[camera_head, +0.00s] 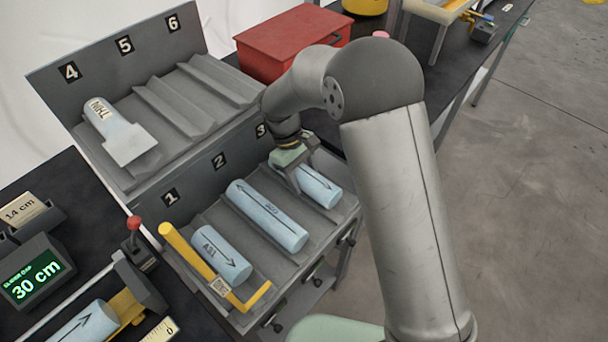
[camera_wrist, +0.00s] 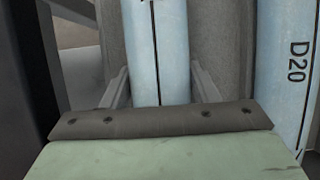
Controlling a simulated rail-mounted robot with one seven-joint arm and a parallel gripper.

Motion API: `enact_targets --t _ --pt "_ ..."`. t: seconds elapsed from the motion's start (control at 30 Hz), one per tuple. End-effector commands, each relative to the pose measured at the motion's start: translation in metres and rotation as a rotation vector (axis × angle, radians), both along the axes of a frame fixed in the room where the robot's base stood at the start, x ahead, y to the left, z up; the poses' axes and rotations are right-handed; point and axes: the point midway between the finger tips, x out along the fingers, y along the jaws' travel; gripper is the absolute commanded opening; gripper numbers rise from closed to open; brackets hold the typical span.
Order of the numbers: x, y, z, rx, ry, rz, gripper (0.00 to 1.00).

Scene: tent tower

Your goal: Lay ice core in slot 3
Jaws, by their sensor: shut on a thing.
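A pale blue ice core (camera_head: 320,187) with a dark line along it lies in slot 3 of the lower rack (camera_head: 287,267), below the number 3 label. My gripper (camera_head: 297,178) is shut on this core from above, near its far end. In the wrist view, the core (camera_wrist: 158,50) runs between the two fingers of my gripper (camera_wrist: 160,90), with the grey trough wall beside it. The core's far end is hidden behind my gripper and arm in the head view.
Slot 2 holds a long core (camera_head: 266,216), and slot 1 holds a shorter core (camera_head: 221,254) beside a yellow bar (camera_head: 195,257). The upper rack (camera_head: 160,108) holds a core (camera_head: 105,121) in slot 4; slots 5 and 6 look empty. A red box (camera_head: 290,42) stands behind.

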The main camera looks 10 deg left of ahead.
Motion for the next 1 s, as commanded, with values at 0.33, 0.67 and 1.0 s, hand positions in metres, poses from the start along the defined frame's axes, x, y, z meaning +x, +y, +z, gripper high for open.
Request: enact_targets --t 0.33,0.67,1.0 --pt "-0.001 0.0 -0.002 -0.002 0.003 0.0 0.8" --pt "0.006 0.012 0.028 0.003 -0.001 0.001 0.8" --pt "0.021 0.04 0.106 0.003 -0.001 0.002 0.8"
